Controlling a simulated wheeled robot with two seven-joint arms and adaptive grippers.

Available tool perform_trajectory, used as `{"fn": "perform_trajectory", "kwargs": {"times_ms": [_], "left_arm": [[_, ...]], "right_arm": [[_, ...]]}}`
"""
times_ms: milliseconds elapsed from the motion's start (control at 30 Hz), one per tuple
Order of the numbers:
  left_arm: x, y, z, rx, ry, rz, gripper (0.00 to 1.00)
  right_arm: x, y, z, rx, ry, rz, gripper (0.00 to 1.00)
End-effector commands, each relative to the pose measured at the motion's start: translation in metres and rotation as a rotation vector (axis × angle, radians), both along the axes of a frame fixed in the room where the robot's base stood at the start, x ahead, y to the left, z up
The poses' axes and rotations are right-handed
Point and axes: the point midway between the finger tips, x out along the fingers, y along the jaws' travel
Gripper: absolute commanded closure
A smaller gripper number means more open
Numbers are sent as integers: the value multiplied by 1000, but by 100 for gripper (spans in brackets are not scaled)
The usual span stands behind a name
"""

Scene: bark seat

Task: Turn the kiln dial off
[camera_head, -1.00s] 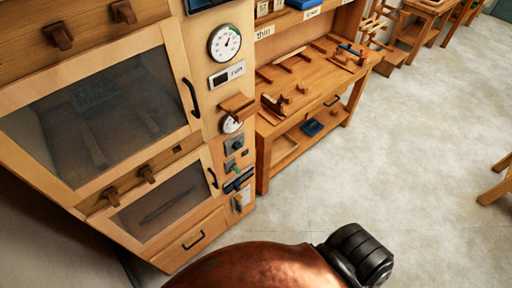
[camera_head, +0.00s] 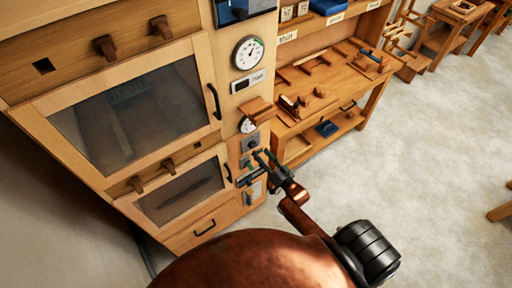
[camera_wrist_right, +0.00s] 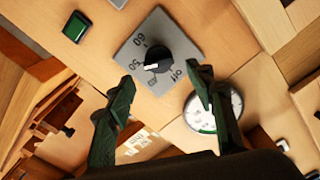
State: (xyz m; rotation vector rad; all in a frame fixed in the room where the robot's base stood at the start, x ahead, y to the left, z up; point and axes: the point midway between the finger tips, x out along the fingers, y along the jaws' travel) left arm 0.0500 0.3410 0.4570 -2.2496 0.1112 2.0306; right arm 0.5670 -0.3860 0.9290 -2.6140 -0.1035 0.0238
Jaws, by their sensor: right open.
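The kiln dial is a black round knob (camera_wrist_right: 158,58) on a grey square plate with "60", "50" and "off" printed on it. A white mark shows on the knob's lower left side; "off" is to the lower right of the knob. In the head view the dial (camera_head: 249,144) is small on the light wooden kiln front. My right gripper (camera_head: 263,157) is open just in front of it. In the wrist view the right gripper's green-black fingers (camera_wrist_right: 162,80) stand apart below the knob, with nothing between them. My left gripper is not in view.
A white-faced gauge (camera_wrist_right: 208,108) is beside the right finger in the wrist view. A green switch (camera_wrist_right: 76,27) is at upper left. A wooden ledge (camera_head: 256,110) juts out above the dial. A workbench (camera_head: 330,85) stands to the right; the floor (camera_head: 430,150) is open.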

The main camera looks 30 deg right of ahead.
Motion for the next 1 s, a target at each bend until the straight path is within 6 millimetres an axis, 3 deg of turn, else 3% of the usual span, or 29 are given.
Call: {"fn": "perform_trajectory", "kwargs": {"times_ms": [100,333,700,1000], "left_arm": [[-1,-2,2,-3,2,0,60],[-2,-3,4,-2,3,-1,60],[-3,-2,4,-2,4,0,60],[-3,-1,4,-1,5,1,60]], "right_arm": [[22,2,2,0,-1,0,51],[47,4,0,-1,2,0,51],[52,4,-1,-2,2,0,51],[52,4,-1,-2,2,0,72]]}}
